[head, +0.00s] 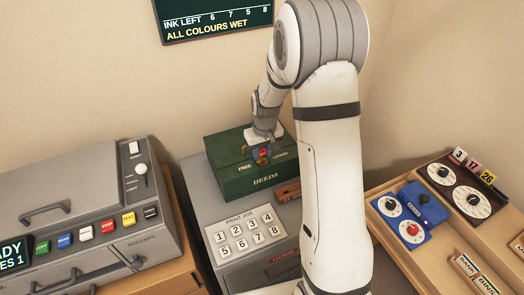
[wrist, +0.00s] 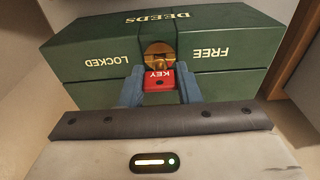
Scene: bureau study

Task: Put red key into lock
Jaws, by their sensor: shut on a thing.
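The red key (wrist: 158,81), marked KEY, is between the two blue fingers of my gripper (wrist: 160,92) in the wrist view. My gripper is shut on it.
The box stands on a grey cabinet with a numbered PRINT JOB keypad (head: 243,234). A grey machine with coloured buttons (head: 85,215) is at left. A wooden tray with dials (head: 385,240) is at right.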

